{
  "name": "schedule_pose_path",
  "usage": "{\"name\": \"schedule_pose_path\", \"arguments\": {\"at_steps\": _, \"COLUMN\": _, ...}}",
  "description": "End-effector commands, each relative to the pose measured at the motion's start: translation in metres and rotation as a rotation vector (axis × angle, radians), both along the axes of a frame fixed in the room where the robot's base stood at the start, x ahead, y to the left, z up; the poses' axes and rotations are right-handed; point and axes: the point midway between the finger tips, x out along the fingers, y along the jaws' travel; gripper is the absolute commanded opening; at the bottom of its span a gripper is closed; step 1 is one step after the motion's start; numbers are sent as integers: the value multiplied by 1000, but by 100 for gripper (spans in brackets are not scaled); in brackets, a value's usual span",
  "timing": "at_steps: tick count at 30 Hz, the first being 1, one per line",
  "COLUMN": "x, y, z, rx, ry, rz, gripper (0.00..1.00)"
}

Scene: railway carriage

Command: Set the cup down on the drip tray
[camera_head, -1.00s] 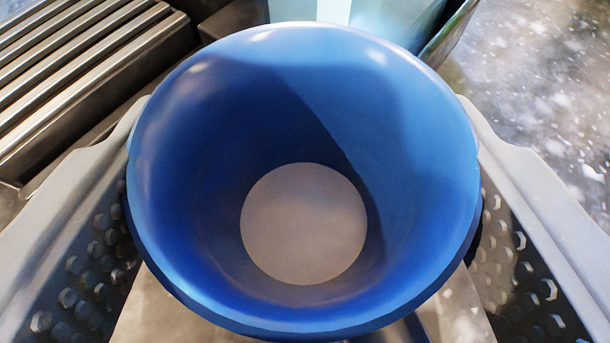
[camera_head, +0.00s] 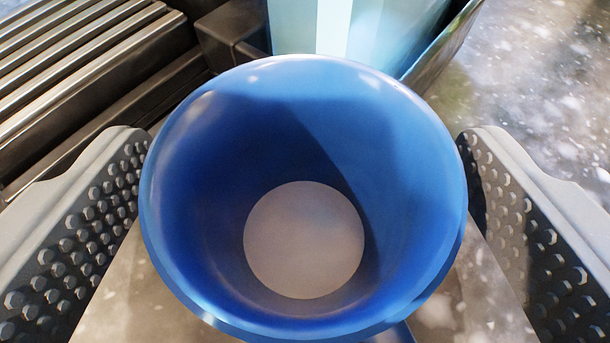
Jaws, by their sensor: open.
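The blue cup (camera_head: 305,130) fills the middle of the view, and I look down into it onto its pale round bottom. It looks upright. My gripper (camera_head: 305,155) is open, with one studded pad on each side of the cup. Under the cup is a flat, mottled grey-brown surface (camera_head: 485,300). The cup hides its own base, so I cannot see the contact. I cannot tell whether this surface is the drip tray.
A dark unit with slatted metal bars (camera_head: 85,85) is at the upper left. A pale blue, glassy box-like thing (camera_head: 385,35) with a dark edge stands behind the cup. A speckled grey surface (camera_head: 540,100) is at the right and looks clear.

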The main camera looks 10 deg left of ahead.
Motion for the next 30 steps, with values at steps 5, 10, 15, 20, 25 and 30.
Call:
{"name": "schedule_pose_path", "arguments": {"at_steps": 5, "x": -19, "y": -4, "z": 10, "rx": 0, "ry": -2, "rz": 0, "gripper": 83}}
{"name": "schedule_pose_path", "arguments": {"at_steps": 10, "x": -41, "y": -8, "z": 17, "rx": 0, "ry": 1, "rz": 0, "gripper": 83}}
{"name": "schedule_pose_path", "arguments": {"at_steps": 15, "x": -61, "y": -13, "z": 28, "rx": 0, "ry": -1, "rz": 0, "gripper": 83}}
{"name": "schedule_pose_path", "arguments": {"at_steps": 20, "x": -81, "y": -17, "z": 35, "rx": 0, "ry": 0, "rz": 0, "gripper": 83}}
{"name": "schedule_pose_path", "arguments": {"at_steps": 25, "x": -95, "y": -19, "z": 41, "rx": 0, "ry": -1, "rz": 0, "gripper": 83}}
{"name": "schedule_pose_path", "arguments": {"at_steps": 30, "x": -103, "y": -21, "z": 44, "rx": 0, "ry": 0, "rz": 0, "gripper": 83}}
